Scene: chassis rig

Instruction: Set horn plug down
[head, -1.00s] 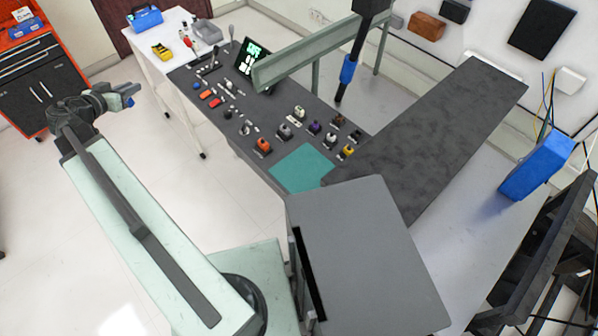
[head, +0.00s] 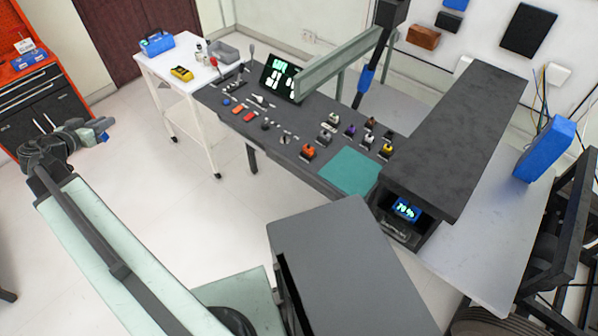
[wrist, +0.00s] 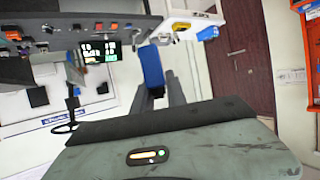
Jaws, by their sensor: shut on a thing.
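My gripper (head: 98,130) is at the left in the head view, raised over open floor and apart from the bench. It is shut on a small blue piece (head: 104,136), which I take to be the horn plug. In the wrist view the blue piece (wrist: 152,66) sticks out beyond the two grey fingers (wrist: 158,98). Its held end is hidden between the fingers. A dark bench panel (head: 270,122) with several coloured connectors stands to the right of the gripper. A teal mat (head: 350,171) lies at its near end.
A white cart (head: 168,88) with a blue box (head: 156,43), a yellow item (head: 181,73) and a grey bin (head: 224,53) stands behind the bench's left end. A red tool cabinet (head: 40,85) is at far left. A green beam (head: 345,65) spans above the bench. The teal mat looks bare.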

